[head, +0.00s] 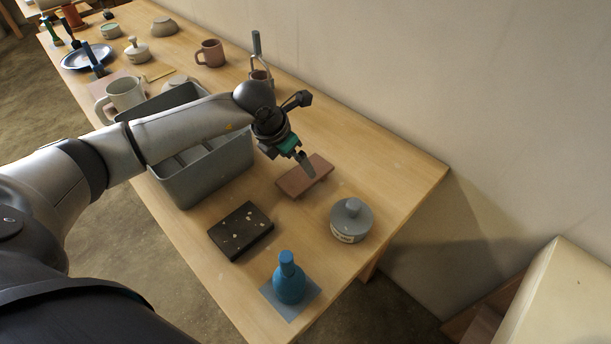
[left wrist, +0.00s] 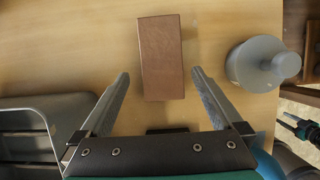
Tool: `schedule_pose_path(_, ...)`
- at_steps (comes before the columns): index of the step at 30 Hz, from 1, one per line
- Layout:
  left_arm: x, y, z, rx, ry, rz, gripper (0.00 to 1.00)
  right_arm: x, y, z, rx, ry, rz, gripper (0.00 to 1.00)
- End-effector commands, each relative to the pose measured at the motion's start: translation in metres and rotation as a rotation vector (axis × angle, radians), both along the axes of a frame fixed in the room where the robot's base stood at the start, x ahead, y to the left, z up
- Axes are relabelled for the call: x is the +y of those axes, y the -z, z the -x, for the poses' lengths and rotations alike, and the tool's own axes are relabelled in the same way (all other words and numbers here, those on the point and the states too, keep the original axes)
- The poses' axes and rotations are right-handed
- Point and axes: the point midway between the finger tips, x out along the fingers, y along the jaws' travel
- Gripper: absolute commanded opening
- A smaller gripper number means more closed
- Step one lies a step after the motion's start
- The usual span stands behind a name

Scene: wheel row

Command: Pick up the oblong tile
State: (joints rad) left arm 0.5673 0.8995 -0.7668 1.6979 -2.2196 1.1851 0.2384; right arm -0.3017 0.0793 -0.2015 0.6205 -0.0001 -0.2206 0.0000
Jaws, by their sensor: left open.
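The oblong tile (head: 305,176) is a flat reddish-brown rectangle on the table, and seems slightly raised on small supports. It also shows in the left wrist view (left wrist: 162,55), upright in the picture. My left gripper (head: 304,164) is over the tile and hides part of it in the head view. In the left wrist view its fingers (left wrist: 161,76) are spread wide and empty, with the tile's near end appearing between them; neither seems to touch it. A dark and green part at the right edge (left wrist: 302,127) looks like my right gripper; its jaws are unclear.
A grey lidded pot (head: 351,221) stands right of the tile, a dark speckled block (head: 241,231) in front. A blue bottle (head: 289,284) stands near the table's front end. A grey bin (head: 206,179) is at left under my arm. A wall runs along the back.

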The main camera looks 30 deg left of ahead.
Motion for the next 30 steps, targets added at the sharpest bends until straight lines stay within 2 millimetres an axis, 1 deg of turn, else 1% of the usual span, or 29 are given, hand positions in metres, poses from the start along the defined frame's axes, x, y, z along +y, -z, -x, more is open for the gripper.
schedule_pose_path(5,-0.002,0.01,-0.003,0.0,-0.001,0.0,1.0,0.001,0.002,0.0,0.0,0.001,-0.001,0.5)
schedule_pose_path(12,-0.008,0.042,-0.014,0.0,-0.001,0.001,1.0,0.001,0.008,0.0,0.0,0.001,-0.001,0.5)
schedule_pose_path(15,-0.009,0.05,-0.017,-0.001,0.0,0.001,1.0,0.001,0.009,0.0,0.0,0.002,-0.001,0.5)
schedule_pose_path(18,-0.009,0.053,-0.019,-0.001,0.0,0.001,1.0,0.001,0.01,0.0,0.0,0.002,-0.001,0.5)
schedule_pose_path(24,-0.009,0.052,-0.019,-0.001,0.0,0.001,1.0,0.0,0.009,0.0,-0.001,0.002,0.0,0.5)
schedule_pose_path(30,-0.009,0.052,-0.019,-0.001,0.0,0.001,0.78,0.0,0.009,-0.001,-0.001,0.003,0.0,0.5)
